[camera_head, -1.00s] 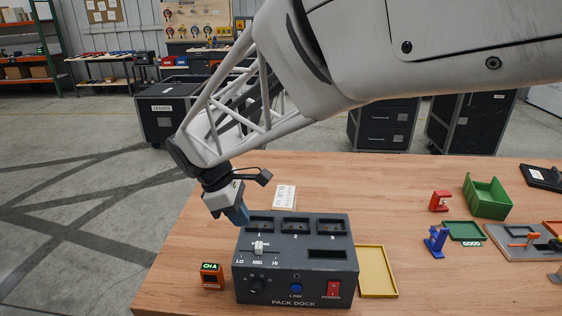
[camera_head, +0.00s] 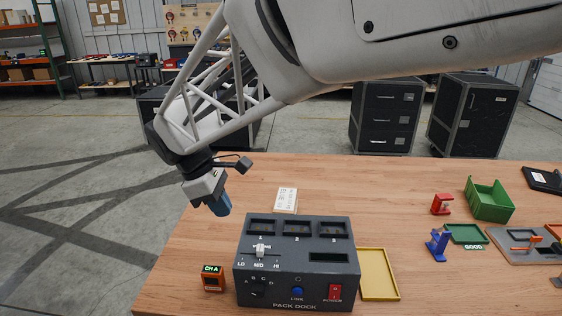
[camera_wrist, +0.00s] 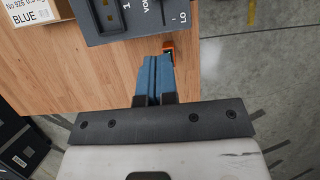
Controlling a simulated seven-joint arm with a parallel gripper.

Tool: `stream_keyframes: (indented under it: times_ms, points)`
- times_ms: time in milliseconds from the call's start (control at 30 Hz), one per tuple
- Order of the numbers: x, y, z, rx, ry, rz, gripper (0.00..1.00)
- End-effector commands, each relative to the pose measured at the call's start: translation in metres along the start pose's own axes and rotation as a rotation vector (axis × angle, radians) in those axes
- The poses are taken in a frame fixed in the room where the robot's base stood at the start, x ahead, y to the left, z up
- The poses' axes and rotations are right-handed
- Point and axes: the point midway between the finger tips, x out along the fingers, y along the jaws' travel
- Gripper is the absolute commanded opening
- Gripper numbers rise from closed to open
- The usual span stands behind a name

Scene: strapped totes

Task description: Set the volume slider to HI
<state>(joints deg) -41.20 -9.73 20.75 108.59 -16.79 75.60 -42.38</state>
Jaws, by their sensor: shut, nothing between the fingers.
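The dark grey PACK DOCK box (camera_head: 296,263) stands on the wooden table in the head view. Its volume slider has a white knob (camera_head: 260,250), which sits at MID, between LO on the left and HI on the right. My gripper (camera_head: 222,207) is shut and empty, with blue fingers, in the air up and to the left of the dock and apart from it. In the wrist view the shut blue fingers (camera_wrist: 154,78) point toward the table edge. A corner of the dock (camera_wrist: 140,15) shows there, but the slider knob does not.
An orange CH A display (camera_head: 212,277) stands left of the dock. A yellow tray (camera_head: 377,273) lies to its right and a white label card (camera_head: 285,200) behind it. A green bin (camera_head: 488,202) and a blue stand (camera_head: 437,243) are farther right. The table between is clear.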

Motion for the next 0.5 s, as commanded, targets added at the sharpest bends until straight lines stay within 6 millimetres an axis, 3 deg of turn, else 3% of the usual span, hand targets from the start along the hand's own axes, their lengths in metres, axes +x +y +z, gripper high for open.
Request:
stream_keyframes:
  times_ms: [200, 500]
  points:
    - [-0.009, -0.001, -0.025, -0.001, -0.002, -0.002, 0.00]
    - [-0.009, -0.001, -0.026, -0.001, -0.002, -0.002, 0.00]
